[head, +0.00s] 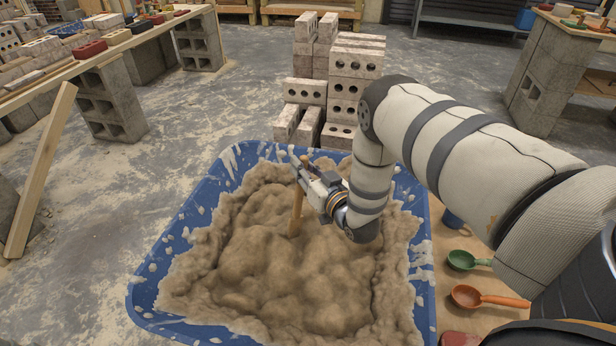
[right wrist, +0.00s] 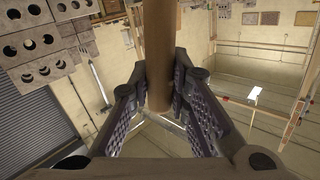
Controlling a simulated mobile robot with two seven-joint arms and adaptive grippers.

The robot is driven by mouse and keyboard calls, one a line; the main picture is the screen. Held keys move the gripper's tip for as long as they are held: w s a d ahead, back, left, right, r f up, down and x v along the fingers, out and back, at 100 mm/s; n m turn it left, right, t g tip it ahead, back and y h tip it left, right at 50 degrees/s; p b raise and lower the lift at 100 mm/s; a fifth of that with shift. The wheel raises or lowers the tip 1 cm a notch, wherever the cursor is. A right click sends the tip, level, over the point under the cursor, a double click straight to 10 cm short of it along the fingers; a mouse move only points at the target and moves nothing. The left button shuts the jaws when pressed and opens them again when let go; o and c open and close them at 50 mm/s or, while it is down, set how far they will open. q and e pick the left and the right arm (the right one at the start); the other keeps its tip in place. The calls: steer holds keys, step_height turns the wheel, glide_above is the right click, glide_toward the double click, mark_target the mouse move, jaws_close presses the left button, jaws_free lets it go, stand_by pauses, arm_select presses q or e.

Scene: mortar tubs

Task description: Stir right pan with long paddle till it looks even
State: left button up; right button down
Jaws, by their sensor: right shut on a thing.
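A blue tub (head: 182,250), the only pan in view, is full of lumpy brown mortar (head: 270,260) and has pale splashes on its rim and walls. My right gripper (head: 302,172) is over the far middle part of the tub, shut on the wooden handle of the paddle (head: 296,212). The paddle stands nearly upright and its lower end is hidden in the mortar. In the right wrist view the round handle (right wrist: 159,50) runs between the two fingers of the gripper (right wrist: 161,95). My left gripper is not in view.
Stacked pale bricks (head: 352,85) stand just behind the tub. A green scoop (head: 462,260) and an orange scoop (head: 468,297) lie on a board right of the tub. A plank bench (head: 90,62) on blocks is at the left, with a leaning plank (head: 40,170).

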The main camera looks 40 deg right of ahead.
step_height(320, 180, up, 9)
steer(key=shift+r+p, duration=0.1)
steer(key=shift+p, duration=0.3)
stand_by(0.4)
